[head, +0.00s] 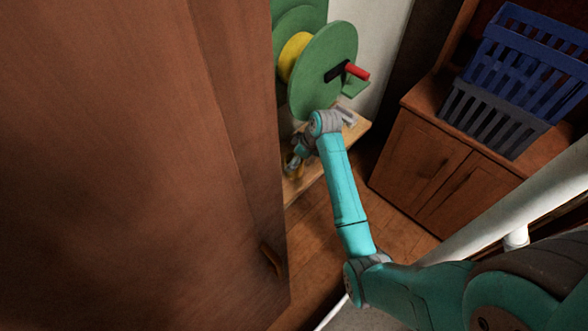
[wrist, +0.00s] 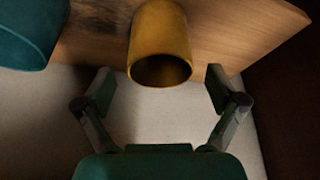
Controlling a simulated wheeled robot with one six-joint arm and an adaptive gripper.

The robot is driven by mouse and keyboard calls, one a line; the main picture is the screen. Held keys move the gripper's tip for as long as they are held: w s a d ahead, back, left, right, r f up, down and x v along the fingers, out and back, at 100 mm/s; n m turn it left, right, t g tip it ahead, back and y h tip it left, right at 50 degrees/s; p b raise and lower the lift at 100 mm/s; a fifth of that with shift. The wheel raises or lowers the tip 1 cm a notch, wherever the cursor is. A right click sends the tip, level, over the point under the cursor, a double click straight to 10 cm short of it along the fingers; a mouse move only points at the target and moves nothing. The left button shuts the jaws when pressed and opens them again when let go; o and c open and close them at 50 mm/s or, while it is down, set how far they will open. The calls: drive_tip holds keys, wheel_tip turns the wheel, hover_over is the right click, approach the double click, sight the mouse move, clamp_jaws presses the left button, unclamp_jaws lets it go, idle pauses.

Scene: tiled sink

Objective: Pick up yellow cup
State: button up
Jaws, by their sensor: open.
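The yellow cup (wrist: 160,38) is in the upper middle of the wrist view, against a wooden surface (wrist: 225,40). Its dark round mouth faces my gripper. My gripper (wrist: 160,88) is open and empty. One finger is on each side of the cup's mouth, with gaps between the fingers and the cup. In the head view my gripper (head: 293,163) is over a wooden shelf edge (head: 305,178), small and partly hidden by my arm. I cannot make out the cup clearly there.
A teal rounded vessel (wrist: 28,32) is left of the cup. A green reel (head: 325,70) with a red handle is behind my arm. A brown door (head: 130,160) fills the left. A cabinet (head: 430,175) with a blue basket (head: 530,60) and a grey basket (head: 490,118) stands right.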

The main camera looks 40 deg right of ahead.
drive_tip(key=shift+x, duration=2.2)
drive_tip(key=c, duration=1.2)
